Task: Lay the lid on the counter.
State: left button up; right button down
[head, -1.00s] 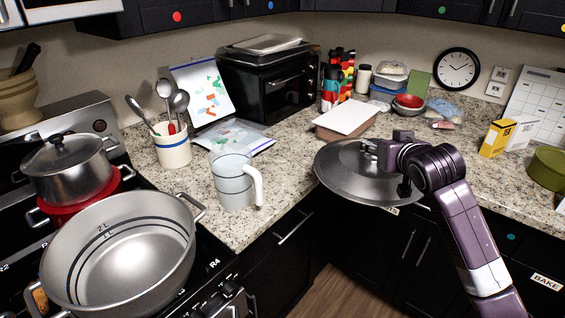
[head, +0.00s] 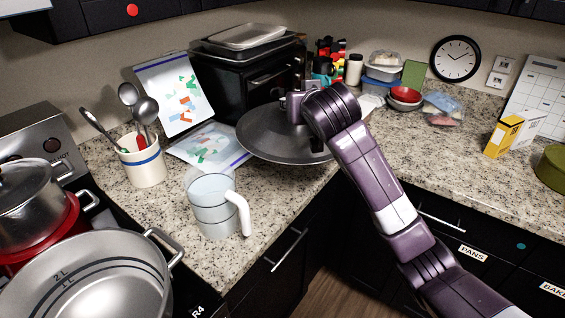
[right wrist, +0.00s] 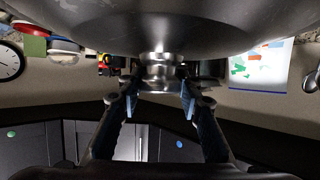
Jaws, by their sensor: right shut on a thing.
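The lid (head: 270,143) is a wide grey metal disc in the head view, over the back corner of the granite counter (head: 275,205), in front of the black toaster oven. My right gripper (head: 297,108) is at the lid's top and shut on its knob. In the right wrist view, the lid's domed top (right wrist: 160,25) fills the upper edge, and its metal knob (right wrist: 160,70) sits between the fingers of my right gripper (right wrist: 160,90). I cannot tell whether the lid touches the counter. My left gripper is not in view.
A measuring jug (head: 214,205), a utensil crock (head: 142,162) and a sheet with coloured patches (head: 207,146) stand or lie left of the lid. The toaster oven (head: 250,78) is behind it. A large open pot (head: 90,275) is at lower left. Counter right of my arm has free room.

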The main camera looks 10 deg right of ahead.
aim_at(297, 129)
jog(key=f, duration=0.4)
jog(key=shift+s+f, duration=0.2)
jog(key=shift+f, duration=0.15)
notch_tip(297, 129, down, 3)
jog(key=shift+w+r+p, duration=0.1)
jog(key=shift+r+p, duration=0.05)
jog(key=shift+p, duration=0.2)
notch_tip(297, 129, down, 10)
jog(key=shift+w+p, duration=0.15)
jog(key=shift+p, duration=0.3)
jog(key=shift+f, duration=0.3)
jog(key=c, duration=1.5)
grip_release()
jog(key=shift+f, duration=0.15)
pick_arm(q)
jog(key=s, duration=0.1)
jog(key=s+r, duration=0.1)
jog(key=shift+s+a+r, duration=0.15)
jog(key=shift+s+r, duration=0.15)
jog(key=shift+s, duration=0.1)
pick_arm(e)
jog(key=shift+o, duration=0.7)
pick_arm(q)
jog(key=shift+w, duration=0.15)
